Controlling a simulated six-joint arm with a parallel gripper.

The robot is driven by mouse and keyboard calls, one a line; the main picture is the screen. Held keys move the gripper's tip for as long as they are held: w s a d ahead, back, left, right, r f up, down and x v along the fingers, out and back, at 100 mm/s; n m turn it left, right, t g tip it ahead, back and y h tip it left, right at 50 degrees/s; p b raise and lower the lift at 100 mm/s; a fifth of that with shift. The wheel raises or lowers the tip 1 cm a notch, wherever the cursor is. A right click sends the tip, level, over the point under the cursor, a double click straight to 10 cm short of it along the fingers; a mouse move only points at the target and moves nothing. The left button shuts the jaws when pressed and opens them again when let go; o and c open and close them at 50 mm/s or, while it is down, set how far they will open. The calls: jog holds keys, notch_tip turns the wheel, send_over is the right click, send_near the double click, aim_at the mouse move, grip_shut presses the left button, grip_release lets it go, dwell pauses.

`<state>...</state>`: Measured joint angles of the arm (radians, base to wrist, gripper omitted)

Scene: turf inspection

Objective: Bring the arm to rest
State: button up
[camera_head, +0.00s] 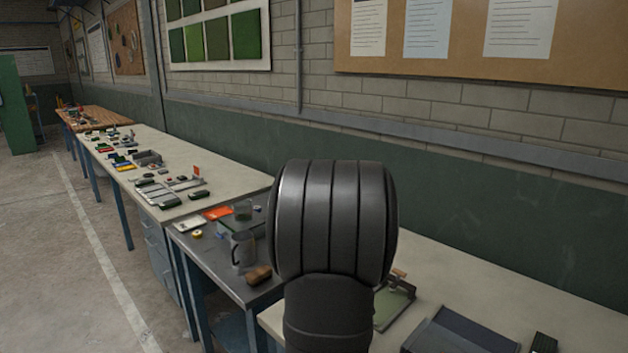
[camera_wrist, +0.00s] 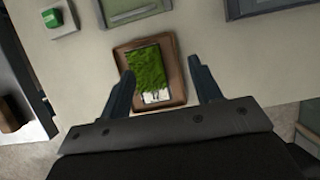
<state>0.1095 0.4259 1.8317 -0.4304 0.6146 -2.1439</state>
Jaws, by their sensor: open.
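In the wrist view, my gripper (camera_wrist: 160,88) is open, with its two dark fingers apart and nothing between them that I can see held. Below it on the pale bench top lies a brown tray (camera_wrist: 176,68) bearing a dark-framed piece with green turf (camera_wrist: 148,68) and a small whitish patch at its near end. The fingers appear on either side of the tray in the picture; how high they are above it I cannot tell. In the head view, a dark rounded link of my arm fills the middle and hides part of the bench; my gripper does not show there.
In the wrist view, a green block (camera_wrist: 64,22) and a grey-green tray (camera_wrist: 130,8) lie beyond. In the head view, a grey bin (camera_head: 462,334) stands at the lower right; a dark bench (camera_head: 205,246) with a mug (camera_head: 243,250) is left of my arm. A wall runs behind.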

jog(key=s+d+r, duration=0.5)
jog(key=s+d, duration=0.1)
jog(key=d, duration=0.1)
jog(key=w+d, duration=1)
jog(key=shift+w+a+f, duration=0.8)
jog(key=shift+w+a, duration=0.1)
jog(key=shift+w, duration=0.25)
jog(key=shift+w+a+f, duration=0.85)
jog(key=shift+w+a, duration=0.1)
jog(key=shift+w, duration=0.2)
jog(key=shift+w+a+f, duration=0.8)
jog(key=shift+w+a, duration=0.1)
jog(key=shift+w, duration=0.25)
jog(key=s+d+r, duration=0.5)
jog(key=s, duration=0.2)
jog(key=s+a, duration=0.7)
jog(key=shift+a+r, duration=0.2)
jog(key=shift+a, duration=0.15)
